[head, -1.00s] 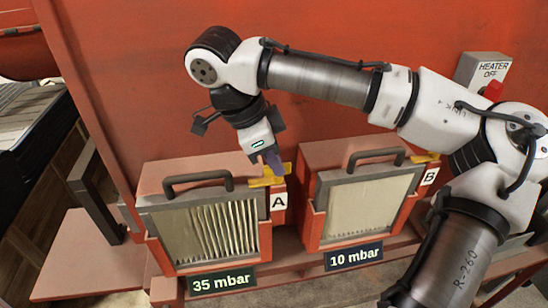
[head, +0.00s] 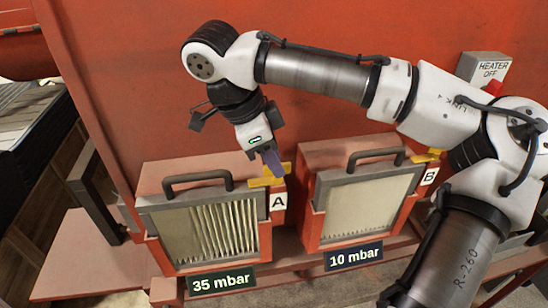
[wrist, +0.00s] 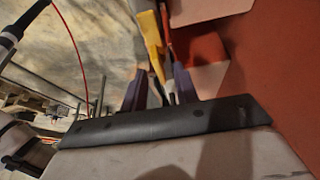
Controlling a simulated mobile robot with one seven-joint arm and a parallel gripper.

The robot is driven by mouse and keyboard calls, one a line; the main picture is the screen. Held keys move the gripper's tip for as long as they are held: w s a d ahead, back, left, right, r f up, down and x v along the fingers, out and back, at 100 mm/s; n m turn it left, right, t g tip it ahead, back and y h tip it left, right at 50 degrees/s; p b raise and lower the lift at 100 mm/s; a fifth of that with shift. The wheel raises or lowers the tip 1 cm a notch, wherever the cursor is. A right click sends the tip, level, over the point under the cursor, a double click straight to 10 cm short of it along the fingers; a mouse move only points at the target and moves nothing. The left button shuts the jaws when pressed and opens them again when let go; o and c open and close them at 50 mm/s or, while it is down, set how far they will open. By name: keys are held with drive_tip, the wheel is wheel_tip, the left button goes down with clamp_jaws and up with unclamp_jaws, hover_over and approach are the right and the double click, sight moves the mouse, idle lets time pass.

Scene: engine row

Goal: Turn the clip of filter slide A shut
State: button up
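Filter slide A (head: 212,229) is a pleated filter in a grey frame with a black handle, in the left red housing. Its yellow clip (head: 262,183) is at the housing's upper right, above the A label (head: 278,201). It lies roughly crosswise in the head view. My gripper (head: 273,168) points down just above the clip. The wrist view shows its purple fingers apart, with the yellow clip (wrist: 152,42) ahead of the gap between them. I see no clear grip on the clip; the fingertips partly hide it in the head view.
Filter slide B (head: 365,206) sits in a similar housing to the right, with its own yellow clip (head: 427,157). Pressure plates reading 35 mbar (head: 221,281) and 10 mbar (head: 354,257) are below. A red wall (head: 140,70) stands close behind. A heater box (head: 484,68) is at right.

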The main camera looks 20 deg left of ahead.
sight(251, 182)
drive_tip(key=p+v, duration=0.6)
drive_tip(key=v, duration=0.7)
